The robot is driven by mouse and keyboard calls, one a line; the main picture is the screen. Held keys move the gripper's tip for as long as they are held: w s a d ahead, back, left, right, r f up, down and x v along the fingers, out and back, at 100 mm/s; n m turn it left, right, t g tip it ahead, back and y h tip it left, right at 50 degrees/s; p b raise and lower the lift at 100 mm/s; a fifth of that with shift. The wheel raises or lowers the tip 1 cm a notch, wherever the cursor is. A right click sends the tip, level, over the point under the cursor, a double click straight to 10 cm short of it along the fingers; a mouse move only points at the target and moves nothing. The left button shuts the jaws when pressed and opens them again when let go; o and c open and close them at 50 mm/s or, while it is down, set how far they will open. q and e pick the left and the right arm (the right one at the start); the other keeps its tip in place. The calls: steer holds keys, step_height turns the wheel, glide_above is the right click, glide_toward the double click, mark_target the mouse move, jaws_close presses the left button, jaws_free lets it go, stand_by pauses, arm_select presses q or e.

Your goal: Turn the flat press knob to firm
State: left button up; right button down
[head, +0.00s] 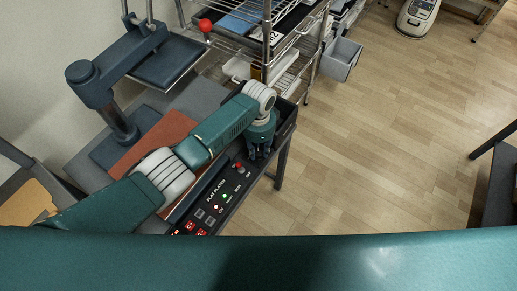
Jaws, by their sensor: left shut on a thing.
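The flat press (118,125) stands at the left, with its dark arm and upper platen (168,62) swung up. Its black control panel (210,208), lettered FLAT PLATEN, runs along the front edge. The panel has red lit displays, small lights and a red button (238,166). My left gripper (260,153) points down at the far right end of the panel, beyond the red button. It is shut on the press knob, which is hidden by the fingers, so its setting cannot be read. My right gripper is not in view.
A wire rack (285,40) with trays stands right behind the press, close to my left arm. A red ball-ended lever (205,25) shows near the rack. A grey bin (342,58) hangs on the rack's side.

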mark_target(258, 152)
arm_select(q)
steer(key=shift+a, duration=0.1)
steer(key=o, duration=1.2)
steer(key=shift+c, duration=0.2)
step_height(258, 152, up, 12)
steer(key=shift+f, duration=0.1)
